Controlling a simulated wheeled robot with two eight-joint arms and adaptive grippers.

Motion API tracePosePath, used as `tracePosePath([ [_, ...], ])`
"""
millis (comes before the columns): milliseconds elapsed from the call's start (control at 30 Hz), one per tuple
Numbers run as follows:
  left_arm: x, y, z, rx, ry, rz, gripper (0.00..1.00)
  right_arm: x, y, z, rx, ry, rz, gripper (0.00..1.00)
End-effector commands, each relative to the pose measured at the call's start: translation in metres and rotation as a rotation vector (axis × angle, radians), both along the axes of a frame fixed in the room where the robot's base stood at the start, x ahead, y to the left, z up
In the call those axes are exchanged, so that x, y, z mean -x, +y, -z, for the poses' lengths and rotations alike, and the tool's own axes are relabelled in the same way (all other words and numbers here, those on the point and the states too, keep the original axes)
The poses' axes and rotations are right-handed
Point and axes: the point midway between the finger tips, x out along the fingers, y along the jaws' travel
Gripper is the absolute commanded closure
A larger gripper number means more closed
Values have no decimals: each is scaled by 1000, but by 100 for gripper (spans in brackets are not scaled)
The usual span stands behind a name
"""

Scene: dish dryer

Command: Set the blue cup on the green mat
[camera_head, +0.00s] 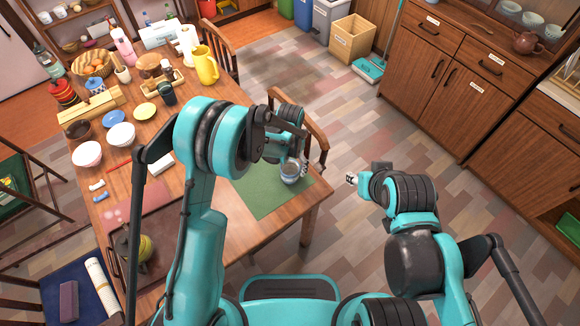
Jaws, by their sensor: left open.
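A small blue-grey cup (291,171) stands upright at the right part of the green mat (258,199), near the table's right edge. My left gripper (287,157) is directly at the cup, with its fingers open around or just above the rim. The gripper and wrist hide part of the cup and the far part of the mat, so contact cannot be told. My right gripper (358,180) is off the table to the right, over the floor, and its jaws are too small and turned to read.
A wooden chair (311,128) stands close behind the table's right edge. White bowls (87,153), a yellow pitcher (204,66), a basket (92,63) and other dishes crowd the table's left and far parts. The mat's near part is bare.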

Motion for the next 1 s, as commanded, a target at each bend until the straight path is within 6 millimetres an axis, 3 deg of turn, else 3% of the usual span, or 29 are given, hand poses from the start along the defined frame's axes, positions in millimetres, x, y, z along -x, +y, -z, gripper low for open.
tracePosePath([
  [100,0,0,-33,0,0,0,20,0,0,-13,0,0,0,60],
  [300,0,0,-72,0,0,0,20,0,0,-24,0,0,0,60],
  [433,0,0,-86,0,0,0,20,0,0,-28,0,0,0,60],
  [733,1,4,-99,3,-8,-9,20,0,0,-28,0,0,0,60],
  [867,8,22,-130,18,-52,-52,20,0,0,-28,0,0,0,60],
  [1000,29,56,-183,47,-142,-139,20,0,0,-28,0,0,0,60],
])
